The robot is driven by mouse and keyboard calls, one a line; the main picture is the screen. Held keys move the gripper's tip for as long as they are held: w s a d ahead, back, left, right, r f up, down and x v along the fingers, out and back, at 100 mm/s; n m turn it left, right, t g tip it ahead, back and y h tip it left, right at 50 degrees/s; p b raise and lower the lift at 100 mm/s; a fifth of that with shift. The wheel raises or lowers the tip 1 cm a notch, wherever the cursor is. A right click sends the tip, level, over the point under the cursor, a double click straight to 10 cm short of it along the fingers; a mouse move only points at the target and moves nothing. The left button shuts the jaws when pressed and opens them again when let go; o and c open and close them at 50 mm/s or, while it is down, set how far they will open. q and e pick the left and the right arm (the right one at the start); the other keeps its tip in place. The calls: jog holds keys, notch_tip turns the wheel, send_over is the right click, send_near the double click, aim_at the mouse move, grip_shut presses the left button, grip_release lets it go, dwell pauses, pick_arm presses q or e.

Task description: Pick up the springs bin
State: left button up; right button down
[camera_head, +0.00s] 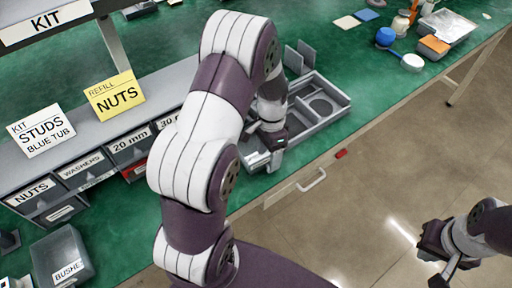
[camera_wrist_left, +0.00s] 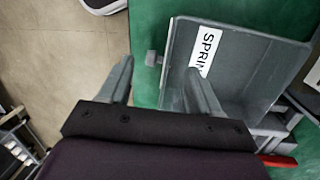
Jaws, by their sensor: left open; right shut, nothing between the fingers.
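The springs bin (camera_wrist_left: 245,72) is a grey open bin with a white label reading "SPRIN" in the left wrist view. My left gripper (camera_wrist_left: 160,90) is open. One finger is over the bin's interior and the other is outside, left of its near wall; contact cannot be told. In the head view my left gripper (camera_head: 272,155) is low over the bench front, beside the grey compartment tray, and my arm hides much around it. I cannot clearly pick out the springs bin there. My right gripper (camera_head: 440,268) is shut and empty over the floor at lower right.
A grey compartment tray (camera_head: 338,112) lies on the green bench (camera_head: 330,30). Labelled drawers (camera_head: 85,170) and a bushes bin (camera_head: 62,255) stand at left. Open floor (camera_head: 400,160) is at right.

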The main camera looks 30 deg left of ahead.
aim_at(267, 168)
pick_arm(q)
jog(key=f, duration=0.1)
jog(key=s+f, duration=0.1)
jog(key=shift+d+f, duration=0.2)
jog(key=shift+f, duration=0.2)
jog(key=shift+w+f, duration=0.1)
jog(key=shift+f, duration=0.3)
jog(key=shift+r, duration=0.1)
grip_shut()
